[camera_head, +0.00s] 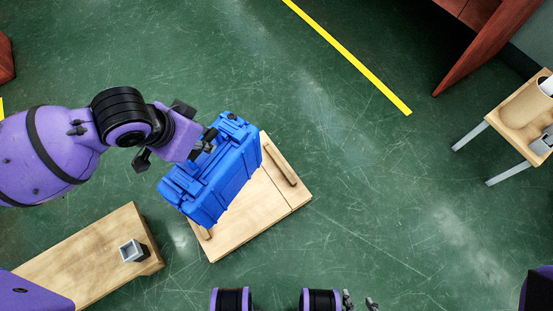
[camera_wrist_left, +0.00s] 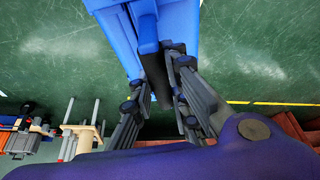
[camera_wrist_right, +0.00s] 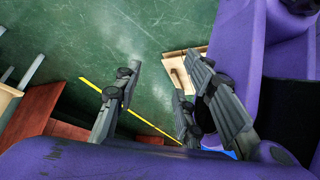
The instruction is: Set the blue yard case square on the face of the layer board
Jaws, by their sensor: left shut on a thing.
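The blue yard case (camera_head: 217,180) hangs from my left gripper (camera_head: 208,140), which is shut on its handle on the upper side. In the left wrist view the fingers close around the dark handle (camera_wrist_left: 155,75) of the case. The layer board (camera_head: 255,215) is a pale wooden square with a raised strip near two opposite sides. In the head view the case covers its upper left part and reaches past its edge. The case looks raised, but the gap is hidden. My right gripper (camera_wrist_right: 165,85) is open and empty, away from the case.
A wooden bench (camera_head: 85,250) with a small grey square cup (camera_head: 131,251) stands at lower left. A small table (camera_head: 515,115) with items is at right, near a red-brown panel (camera_head: 485,45). Green floor with a yellow line (camera_head: 345,52) lies free between.

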